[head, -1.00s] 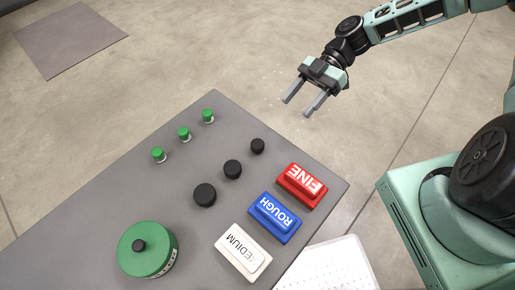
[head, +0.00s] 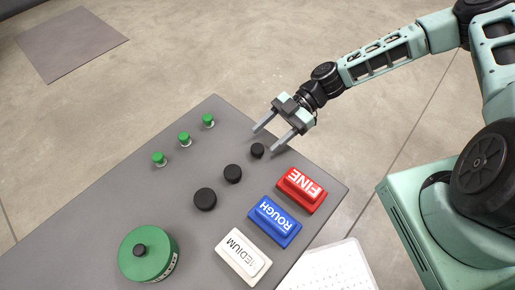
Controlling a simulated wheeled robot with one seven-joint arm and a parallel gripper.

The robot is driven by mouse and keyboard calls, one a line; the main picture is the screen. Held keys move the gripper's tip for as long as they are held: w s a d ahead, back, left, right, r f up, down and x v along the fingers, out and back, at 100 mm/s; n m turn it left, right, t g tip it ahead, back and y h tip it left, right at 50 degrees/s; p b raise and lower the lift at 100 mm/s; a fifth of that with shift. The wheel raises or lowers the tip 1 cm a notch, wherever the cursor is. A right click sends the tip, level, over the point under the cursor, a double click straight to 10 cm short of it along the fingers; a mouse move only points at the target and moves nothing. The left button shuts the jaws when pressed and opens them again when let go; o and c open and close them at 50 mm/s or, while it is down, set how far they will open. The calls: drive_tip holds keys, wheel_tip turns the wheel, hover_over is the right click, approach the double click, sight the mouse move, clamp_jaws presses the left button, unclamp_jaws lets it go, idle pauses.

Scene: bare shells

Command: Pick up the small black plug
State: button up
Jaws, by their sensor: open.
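Three black plugs of different sizes stand in a slanting row on the grey table. The small black plug (head: 257,150) is at the far right end of the row. The middle one (head: 232,174) and the largest one (head: 205,198) follow toward the lower left. My gripper (head: 264,141) is open and empty, its two fingers pointing down and left. In the picture its fingertips are beside and above the small plug; I cannot tell the exact height. No contact with it shows.
Three green-capped pieces (head: 184,138) stand to the left. Red FINE (head: 302,190), blue ROUGH (head: 275,221) and white MEDIUM (head: 243,257) blocks line the right side. A large green cylinder with a black knob (head: 147,255) stands at the front. The table's right edge is close by.

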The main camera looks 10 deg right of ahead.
sight(257, 148)
drive_tip(key=shift+d+f+p+x, duration=0.1)
drive_tip(key=shift+f+p+x, duration=0.1)
drive_tip(key=shift+x, duration=1.15)
drive_tip(key=shift+d+f+p+x, duration=0.1)
drive_tip(key=shift+f+p+x, duration=0.1)
drive_tip(key=shift+x, duration=1.1)
drive_tip(key=shift+s, duration=0.15)
drive_tip(key=c, duration=1.1)
